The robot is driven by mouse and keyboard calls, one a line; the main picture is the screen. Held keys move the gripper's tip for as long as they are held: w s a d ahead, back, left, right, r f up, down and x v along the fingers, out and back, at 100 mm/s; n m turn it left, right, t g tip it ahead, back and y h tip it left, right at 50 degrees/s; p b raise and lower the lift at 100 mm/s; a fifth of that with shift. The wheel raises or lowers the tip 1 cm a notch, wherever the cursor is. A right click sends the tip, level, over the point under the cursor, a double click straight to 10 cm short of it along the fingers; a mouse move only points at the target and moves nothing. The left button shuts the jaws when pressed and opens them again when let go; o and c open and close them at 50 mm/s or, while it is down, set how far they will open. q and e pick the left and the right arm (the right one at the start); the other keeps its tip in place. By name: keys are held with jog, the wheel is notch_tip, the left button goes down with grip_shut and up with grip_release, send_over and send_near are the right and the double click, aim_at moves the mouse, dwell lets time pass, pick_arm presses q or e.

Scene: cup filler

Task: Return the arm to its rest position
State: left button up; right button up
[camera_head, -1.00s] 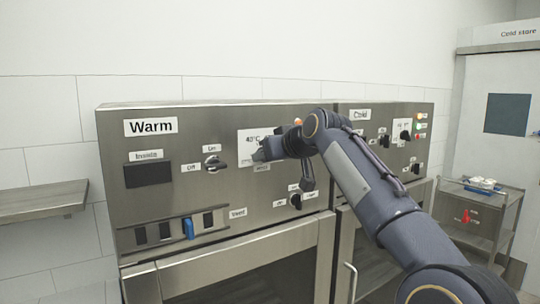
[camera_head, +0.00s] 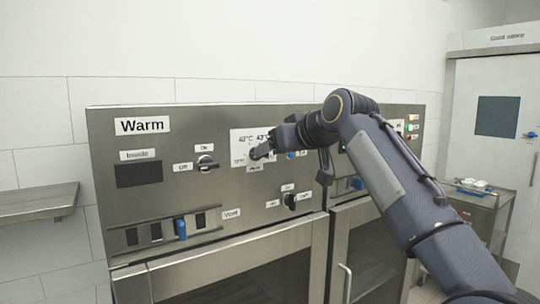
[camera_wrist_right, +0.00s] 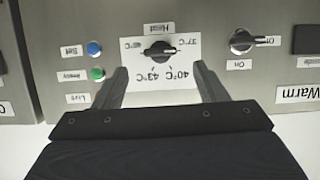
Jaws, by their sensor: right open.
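My right arm comes in from the right in the head view, its forearm across the steel panel between the Warm and Cold sections. My right gripper (camera_wrist_right: 158,80) is open and empty, with its fingers apart in the right wrist view. It is in front of the Warm panel's Heat dial (camera_wrist_right: 160,51), which shows past the fingertips, apart from them. In the head view the gripper end is near the white dial plate (camera_head: 241,138) and partly covers it. My left gripper is in neither view.
The Warm On/Off knob (camera_head: 206,163), lower black knob (camera_head: 290,200) and blue vent slider (camera_head: 181,228) stick out of the panel. Blue (camera_wrist_right: 94,48) and green (camera_wrist_right: 97,73) buttons show in the wrist view. A shelf (camera_head: 38,201) is at left, a cart (camera_head: 480,207) at right.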

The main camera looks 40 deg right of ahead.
jog(key=shift+s+r, duration=0.1)
jog(key=shift+s, duration=0.15)
jog(key=shift+a, duration=0.1)
dwell(0.3)
jog(key=s+a+f+g+y, duration=0.1)
jog(key=s+a+f, duration=0.6)
jog(key=f, duration=0.7)
jog(key=s+a+f+g+y, duration=0.2)
jog(key=s+a+f+g, duration=0.2)
jog(key=s+a+f, duration=0.4)
jog(key=s+a+f+g+y, duration=0.2)
jog(key=s+a+f, duration=0.5)
jog(key=f, duration=1.2)
jog(key=shift+s+a+f+g, duration=0.25)
jog(key=shift+a+f+g, duration=0.1)
jog(key=shift+a+g, duration=0.05)
jog(key=shift+c, duration=0.3)
